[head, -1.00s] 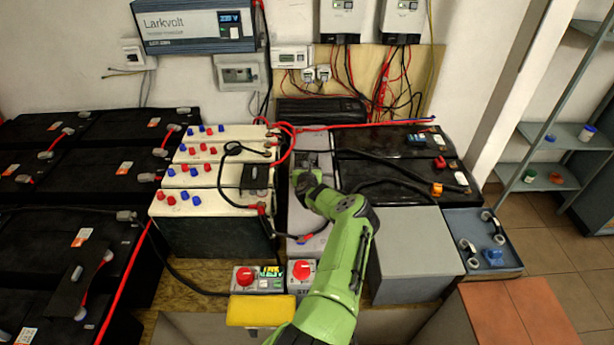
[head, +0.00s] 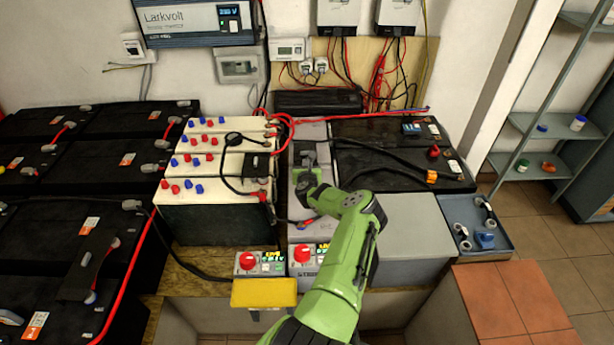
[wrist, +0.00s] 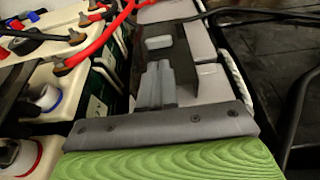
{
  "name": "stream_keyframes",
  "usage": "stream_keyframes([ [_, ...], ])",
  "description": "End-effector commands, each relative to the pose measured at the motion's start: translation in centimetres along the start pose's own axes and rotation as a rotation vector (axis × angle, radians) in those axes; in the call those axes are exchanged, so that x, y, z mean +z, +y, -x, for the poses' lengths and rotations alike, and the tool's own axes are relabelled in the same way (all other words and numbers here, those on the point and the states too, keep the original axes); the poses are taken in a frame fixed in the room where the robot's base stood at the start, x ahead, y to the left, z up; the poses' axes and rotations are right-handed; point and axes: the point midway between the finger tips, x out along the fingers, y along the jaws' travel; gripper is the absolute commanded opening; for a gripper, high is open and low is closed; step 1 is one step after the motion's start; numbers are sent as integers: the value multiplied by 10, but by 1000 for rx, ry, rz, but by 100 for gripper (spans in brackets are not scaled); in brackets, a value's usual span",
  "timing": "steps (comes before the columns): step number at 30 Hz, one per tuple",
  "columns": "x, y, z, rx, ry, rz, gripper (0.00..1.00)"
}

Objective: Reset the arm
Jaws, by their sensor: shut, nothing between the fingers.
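My green arm (head: 335,270) reaches up from the bottom of the head view and bends left at the elbow. My gripper (head: 309,157) is at its end, over the narrow grey battery row between the white-topped batteries and the black batteries. In the wrist view my gripper (wrist: 157,72) shows as grey fingers beyond the grey plate and green link. The fingers are together and empty. Whether they touch the grey surface below cannot be told.
White-topped batteries (head: 217,165) with cables stand close on the left, black batteries (head: 392,150) on the right. Red cables (head: 285,130) run behind the gripper. Red-knob boxes (head: 260,263), a yellow block (head: 264,292), a grey box (head: 408,235) and a blue tray (head: 462,212) stand nearer.

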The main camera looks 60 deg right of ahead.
Motion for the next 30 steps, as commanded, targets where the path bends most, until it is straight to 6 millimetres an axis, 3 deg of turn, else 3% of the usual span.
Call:
stream_keyframes([
  [12, 1, 0, 68, 2, 2, 0, 0],
  [15, 0, 0, 77, 0, 2, 1, 0],
  [28, 0, 1, 80, 2, 2, 2, 0],
  [30, 7, 12, 81, 34, -2, 43, 0],
])
